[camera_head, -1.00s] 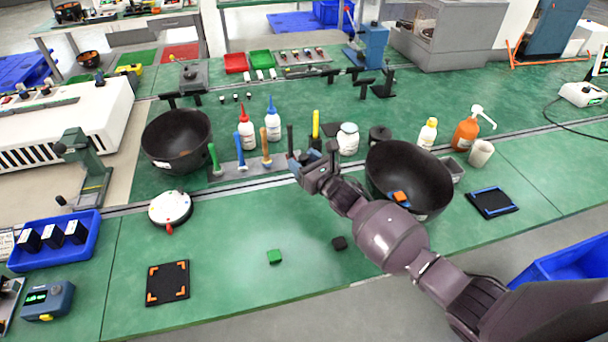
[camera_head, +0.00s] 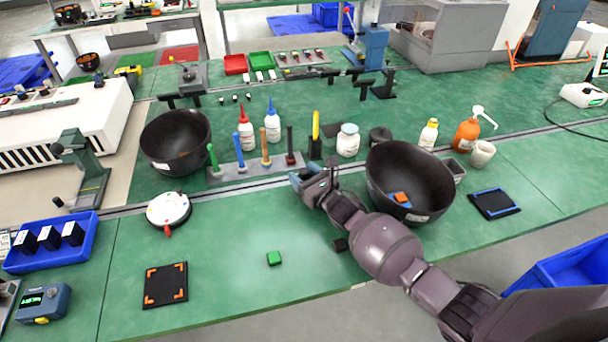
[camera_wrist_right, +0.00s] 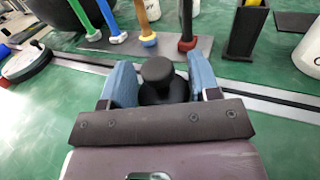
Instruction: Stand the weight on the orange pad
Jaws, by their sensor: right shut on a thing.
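My right gripper (camera_head: 312,183) is over the near side of the green bench, left of the large right bowl. In the right wrist view its blue fingers (camera_wrist_right: 160,88) are shut on a black weight (camera_wrist_right: 158,72) with a round knob, which is upright between them. The weight's bottom is hidden, so its height above the bench cannot be told. The orange pad (camera_head: 166,285), a black square with orange corner marks, lies empty at the front left, apart from the gripper. My left gripper is not in view.
A green block (camera_head: 274,258) lies between gripper and pad. A white round gauge (camera_head: 168,209) is behind the pad. A tool rack (camera_head: 235,173) stands behind the gripper, and a black bowl (camera_head: 409,180) beside it. A blue-marked pad (camera_head: 494,204) is at right.

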